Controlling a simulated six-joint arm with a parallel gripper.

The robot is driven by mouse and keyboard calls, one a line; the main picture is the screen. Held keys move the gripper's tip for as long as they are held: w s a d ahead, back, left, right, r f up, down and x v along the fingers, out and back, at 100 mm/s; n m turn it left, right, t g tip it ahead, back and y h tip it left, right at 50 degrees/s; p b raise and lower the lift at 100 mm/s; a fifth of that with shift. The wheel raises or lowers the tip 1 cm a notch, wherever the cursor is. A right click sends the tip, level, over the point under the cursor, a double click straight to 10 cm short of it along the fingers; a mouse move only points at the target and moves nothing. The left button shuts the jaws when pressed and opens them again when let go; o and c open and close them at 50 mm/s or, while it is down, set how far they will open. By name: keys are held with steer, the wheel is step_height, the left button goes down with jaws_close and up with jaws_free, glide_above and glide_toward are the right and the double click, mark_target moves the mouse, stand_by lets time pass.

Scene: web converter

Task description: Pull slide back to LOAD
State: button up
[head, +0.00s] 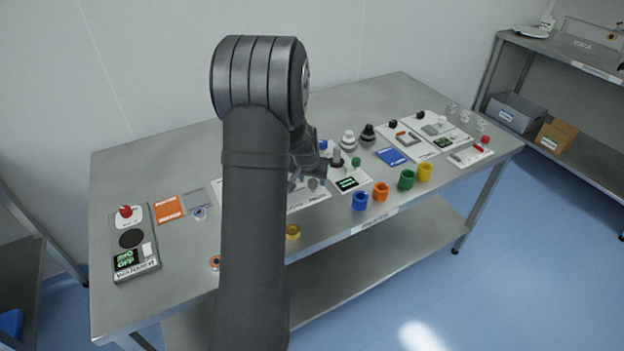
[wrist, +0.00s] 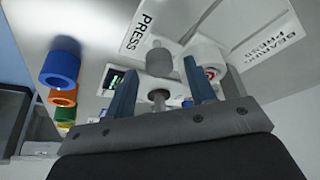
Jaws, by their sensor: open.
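My gripper (wrist: 161,68) is open, with its two blue-grey fingers apart. In the head view the gripper (head: 308,168) is low over the middle of the bench, partly hidden behind my arm. In the wrist view a grey round-topped cylinder (wrist: 159,63) and a metal stem with a flat head (wrist: 158,96) show in the gap between the fingers. I cannot tell whether either touches a finger. A white plate marked PRESS (wrist: 140,32) lies beyond the fingertips. The slide and a LOAD mark cannot be made out; my arm hides part of this station in the head view.
A second label reads BEARING PRESS (wrist: 272,52). Blue (head: 360,201), orange (head: 380,191), green (head: 406,180) and yellow (head: 424,172) cups line the front edge. A grey control box (head: 150,262) with a red button stands at the left. The bench's back left is bare.

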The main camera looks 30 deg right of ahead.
steer(key=shift+w+d+f, duration=0.15)
steer(key=shift+f, duration=0.25)
jaws_close()
steer(key=a, duration=0.8)
jaws_free()
steer(key=shift+a, duration=0.1)
